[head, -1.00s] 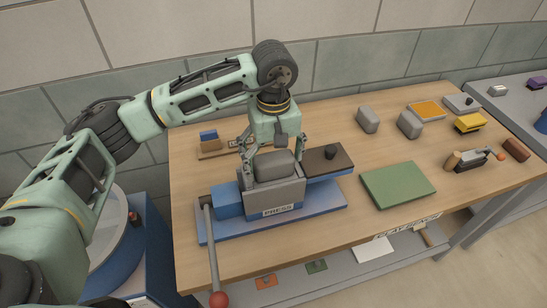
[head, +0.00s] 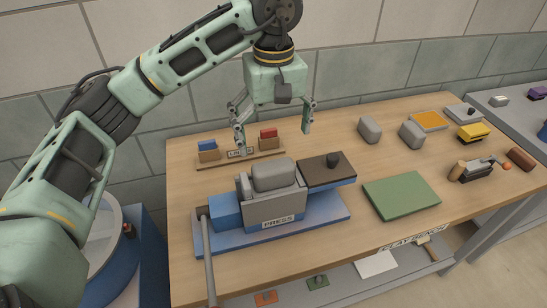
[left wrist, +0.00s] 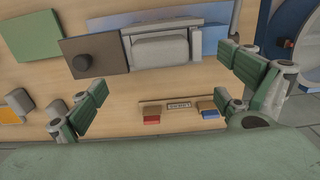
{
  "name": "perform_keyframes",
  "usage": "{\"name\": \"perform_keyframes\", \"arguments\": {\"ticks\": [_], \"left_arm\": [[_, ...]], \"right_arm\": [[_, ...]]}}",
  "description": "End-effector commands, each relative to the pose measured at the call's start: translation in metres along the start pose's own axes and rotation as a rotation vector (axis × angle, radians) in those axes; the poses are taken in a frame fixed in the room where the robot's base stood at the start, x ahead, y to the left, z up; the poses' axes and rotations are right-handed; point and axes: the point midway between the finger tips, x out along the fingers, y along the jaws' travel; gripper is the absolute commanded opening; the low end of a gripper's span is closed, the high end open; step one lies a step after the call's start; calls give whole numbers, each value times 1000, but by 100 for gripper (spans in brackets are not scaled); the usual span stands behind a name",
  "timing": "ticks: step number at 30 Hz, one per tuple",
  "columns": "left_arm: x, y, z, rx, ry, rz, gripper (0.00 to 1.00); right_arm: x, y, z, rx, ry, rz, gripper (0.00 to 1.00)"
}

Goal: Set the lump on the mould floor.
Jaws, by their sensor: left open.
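The grey lump (head: 273,173) sits in the mould of the press, its rounded top showing above the walls. The mould box (head: 277,208) is grey, labelled PRESS, on a blue base (head: 300,228). Whether the lump touches the floor is hidden by the walls. In the left wrist view the lump (left wrist: 160,50) lies between the mould's long walls. My left gripper (head: 272,128) is open and empty, raised above and behind the press. Its fingers also show in the left wrist view (left wrist: 163,100), wide apart. My right gripper is not in view.
A brown lid plate (head: 322,169) with a dark knob lies open to the right of the mould. The press lever (head: 208,260) stands at the left. A rack with a blue and a red block (head: 269,133) is behind. A green mat (head: 400,195) and two grey lumps (head: 369,129) lie right.

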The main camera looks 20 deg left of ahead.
Motion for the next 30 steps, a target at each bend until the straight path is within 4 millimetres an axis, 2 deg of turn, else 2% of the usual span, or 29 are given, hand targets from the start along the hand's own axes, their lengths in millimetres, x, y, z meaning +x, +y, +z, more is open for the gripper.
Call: {"name": "perform_keyframes", "arguments": {"ticks": [3,8,24,26,28,29,30], "left_arm": [[-14,0,-1,-1,2,1,95],[-22,0,0,-1,0,-1,95],[-21,2,2,1,-8,6,95],[-16,9,10,5,-35,30,95],[-7,27,30,9,-105,93,95],[-2,38,43,10,-151,132,95],[2,54,64,4,-227,193,95]], "right_arm": [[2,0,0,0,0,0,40],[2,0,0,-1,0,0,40],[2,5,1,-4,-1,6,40],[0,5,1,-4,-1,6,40],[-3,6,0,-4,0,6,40],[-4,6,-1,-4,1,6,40],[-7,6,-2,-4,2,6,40]]}}
